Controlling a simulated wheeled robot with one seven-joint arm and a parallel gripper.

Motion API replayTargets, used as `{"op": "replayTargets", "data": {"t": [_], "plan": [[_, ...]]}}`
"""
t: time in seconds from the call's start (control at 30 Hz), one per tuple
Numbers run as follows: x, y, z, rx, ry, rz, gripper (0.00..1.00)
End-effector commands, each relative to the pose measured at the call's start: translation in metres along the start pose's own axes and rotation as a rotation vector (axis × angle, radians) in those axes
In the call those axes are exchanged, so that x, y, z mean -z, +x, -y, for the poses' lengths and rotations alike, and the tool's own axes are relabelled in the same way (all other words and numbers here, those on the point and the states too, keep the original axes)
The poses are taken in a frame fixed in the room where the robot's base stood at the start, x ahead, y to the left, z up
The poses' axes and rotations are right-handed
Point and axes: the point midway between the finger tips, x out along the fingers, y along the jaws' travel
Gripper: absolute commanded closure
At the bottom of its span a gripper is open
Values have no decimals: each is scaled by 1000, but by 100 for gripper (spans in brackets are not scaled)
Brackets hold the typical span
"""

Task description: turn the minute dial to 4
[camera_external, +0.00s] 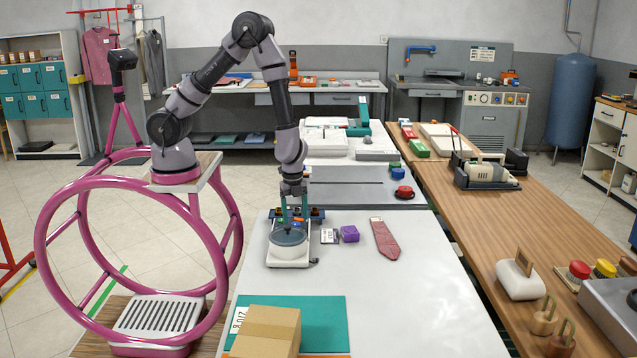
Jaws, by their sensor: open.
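A small white device (289,261) with a round grey-blue top (289,236) stands on the white table, directly below my arm. My gripper (291,212) points straight down over this device, with its teal fingers open just above or around its top. I cannot tell whether the fingers touch it. A minute dial with readable numbers cannot be made out at this size, and the gripper hides part of the device's upper side.
A purple block (349,233) and a small card (329,236) lie right of the device, with a red patterned tie (384,239) beyond. A cardboard box (267,330) sits on a teal mat (325,320) in front. The table's right front (410,310) is clear.

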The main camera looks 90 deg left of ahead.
Motion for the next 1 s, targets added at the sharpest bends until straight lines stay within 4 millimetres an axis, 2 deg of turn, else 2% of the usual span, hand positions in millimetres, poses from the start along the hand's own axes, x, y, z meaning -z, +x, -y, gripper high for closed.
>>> {"op": "replayTargets", "data": {"t": [0.03,0.2,0.4,0.57,1.0], "plan": [[0,-12,2,4,-3,-3,28],[0,-48,2,4,-1,-3,28],[0,-76,1,3,0,-2,28],[0,-83,0,1,0,0,28],[0,-83,0,1,1,0,28]]}}
